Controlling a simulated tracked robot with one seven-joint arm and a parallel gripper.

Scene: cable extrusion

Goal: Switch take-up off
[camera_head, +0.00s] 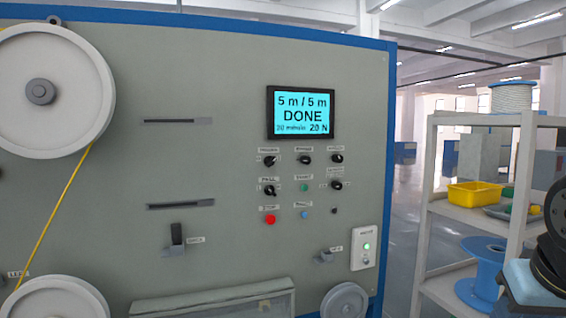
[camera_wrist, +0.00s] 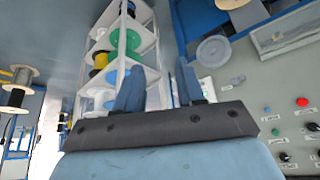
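The grey control panel (camera_head: 230,120) fills the head view. Its screen (camera_head: 301,112) reads "5 m / 5 m DONE" and 20 N. Below are several black knobs, including one at the lower left (camera_head: 269,190), plus a green button (camera_head: 304,187), a red button (camera_head: 270,219) and a blue button (camera_head: 305,214). The labels are too small to read surely, so I cannot tell which control is take-up. A white box (camera_head: 364,247) with a lit green lamp is at lower right. My gripper (camera_wrist: 159,72) is open and empty in the wrist view, apart from the panel controls, including the red button (camera_wrist: 302,102).
A large pulley (camera_head: 62,100) carries a yellow cable at left. A small wheel (camera_head: 344,302) sits low on the panel. A white shelf (camera_head: 437,190) with a yellow bin (camera_head: 474,195) and blue spool (camera_head: 482,270) stands at right, beside my arm. It also shows in the wrist view (camera_wrist: 100,85).

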